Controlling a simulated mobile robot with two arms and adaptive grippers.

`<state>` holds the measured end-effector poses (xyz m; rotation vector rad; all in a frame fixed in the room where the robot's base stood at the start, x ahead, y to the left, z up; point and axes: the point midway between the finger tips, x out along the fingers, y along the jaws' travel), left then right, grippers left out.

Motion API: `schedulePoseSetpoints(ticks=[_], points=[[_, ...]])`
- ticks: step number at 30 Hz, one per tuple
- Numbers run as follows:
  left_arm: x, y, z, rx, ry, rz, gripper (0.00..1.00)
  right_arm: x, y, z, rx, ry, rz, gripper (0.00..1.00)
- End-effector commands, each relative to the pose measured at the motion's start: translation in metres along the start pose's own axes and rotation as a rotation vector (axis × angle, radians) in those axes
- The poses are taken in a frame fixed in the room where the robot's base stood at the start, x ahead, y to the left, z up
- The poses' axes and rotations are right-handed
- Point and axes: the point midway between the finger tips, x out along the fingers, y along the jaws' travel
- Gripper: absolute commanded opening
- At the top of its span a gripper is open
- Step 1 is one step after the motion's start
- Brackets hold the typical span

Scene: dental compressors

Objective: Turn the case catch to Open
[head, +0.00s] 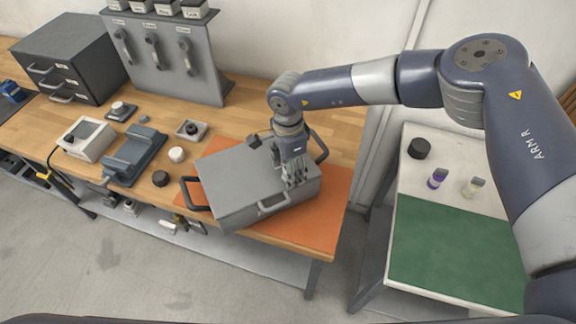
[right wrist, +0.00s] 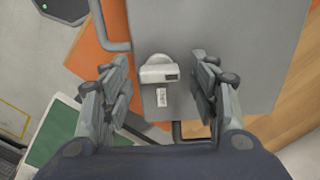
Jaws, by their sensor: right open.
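The grey case (head: 240,180) lies shut on an orange mat (head: 318,222) at the right end of the wooden bench. In the right wrist view, the case catch (right wrist: 160,70) is a pale rounded knob with a bar and a dark end, on the grey case (right wrist: 225,30). A small white label (right wrist: 162,97) sits beside it; its print is too small to read. My right gripper (head: 296,182) is over the case's right part. In the right wrist view, its open fingers (right wrist: 160,85) are on either side of the catch, apart from it. My left gripper is not in view.
Black handles stick out from the case's sides. Left of it are a round white knob (head: 177,154), a grey clamp-like block (head: 135,155) and a white box (head: 87,138). A side table with a green mat (head: 440,250) stands at right.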

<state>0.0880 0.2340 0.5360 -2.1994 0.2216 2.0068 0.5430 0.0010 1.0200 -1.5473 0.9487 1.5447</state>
Motion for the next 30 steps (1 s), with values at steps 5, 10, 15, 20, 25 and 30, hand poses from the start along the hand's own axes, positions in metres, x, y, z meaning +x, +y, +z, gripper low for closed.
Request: schedulePoseSetpoints(ticks=[5, 10, 15, 20, 25, 30], points=[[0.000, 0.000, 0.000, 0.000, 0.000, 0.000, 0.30, 0.000, 0.000, 0.000, 0.000, 0.000, 0.000, 0.28], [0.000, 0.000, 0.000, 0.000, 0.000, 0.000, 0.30, 0.000, 0.000, 0.000, 0.000, -0.001, 0.000, 0.11], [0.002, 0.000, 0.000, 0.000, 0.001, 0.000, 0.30, 0.000, 0.000, 0.000, 0.008, -0.001, -0.001, 0.11], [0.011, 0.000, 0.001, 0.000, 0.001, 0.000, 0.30, 0.003, 0.000, 0.000, 0.049, -0.002, -0.002, 0.11], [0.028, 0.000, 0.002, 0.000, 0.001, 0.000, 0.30, 0.005, -0.001, 0.001, 0.145, -0.002, -0.002, 0.11], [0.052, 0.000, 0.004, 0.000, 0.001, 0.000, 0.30, 0.007, 0.000, 0.001, 0.289, -0.004, -0.002, 0.11]])
